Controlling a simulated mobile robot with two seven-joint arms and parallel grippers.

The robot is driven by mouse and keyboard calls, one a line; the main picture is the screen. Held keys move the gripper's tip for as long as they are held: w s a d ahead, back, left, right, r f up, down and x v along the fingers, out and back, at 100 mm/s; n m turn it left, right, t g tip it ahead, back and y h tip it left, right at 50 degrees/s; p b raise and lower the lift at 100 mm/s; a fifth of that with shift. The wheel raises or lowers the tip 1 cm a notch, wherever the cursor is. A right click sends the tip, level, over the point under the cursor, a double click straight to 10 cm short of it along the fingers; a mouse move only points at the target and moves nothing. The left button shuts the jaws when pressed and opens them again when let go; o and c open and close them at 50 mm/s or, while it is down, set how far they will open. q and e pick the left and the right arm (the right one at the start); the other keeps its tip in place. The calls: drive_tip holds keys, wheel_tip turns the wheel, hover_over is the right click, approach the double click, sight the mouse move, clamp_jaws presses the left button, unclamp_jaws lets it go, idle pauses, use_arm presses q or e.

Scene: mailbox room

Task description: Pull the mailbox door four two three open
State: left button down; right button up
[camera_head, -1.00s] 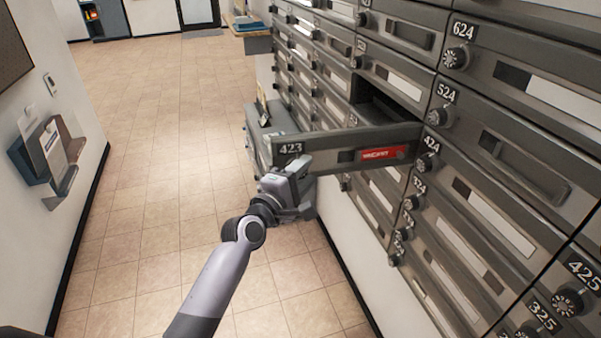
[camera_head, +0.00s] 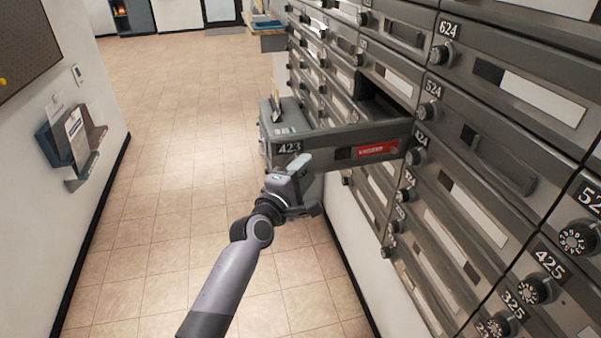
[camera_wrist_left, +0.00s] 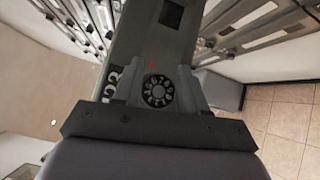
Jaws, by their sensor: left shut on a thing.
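The mailbox door 423 (camera_head: 338,146) is grey with a white number at its left end and a red label near its right end. It stands swung out from the mailbox wall, hinged on its right side, and the dark compartment (camera_head: 378,101) shows behind it. My left gripper (camera_head: 290,186) is at the door's free left end, below the number. In the left wrist view the gripper (camera_wrist_left: 160,92) is shut around the round black dial knob (camera_wrist_left: 158,91) of door 423 (camera_wrist_left: 150,40). My right gripper is not in view.
The wall of grey mailbox doors (camera_head: 500,140) with dial knobs fills the right side. A grey box-like unit (camera_head: 284,118) is partly hidden behind the open door. A paper holder (camera_head: 75,145) hangs on the left wall. The tiled floor (camera_head: 170,190) between is clear.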

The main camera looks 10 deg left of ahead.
use_arm(q)
drive_tip(key=shift+s+a+f+y, duration=0.1)
drive_tip(key=shift+a+f+y, duration=0.2)
drive_tip(key=shift+f, duration=0.2)
drive_tip(key=shift+c, duration=2.2)
unclamp_jaws()
drive_tip(key=shift+a, duration=0.15)
drive_tip(key=shift+d+r, duration=0.2)
drive_tip(key=shift+r, duration=0.05)
drive_tip(key=shift+s, duration=0.1)
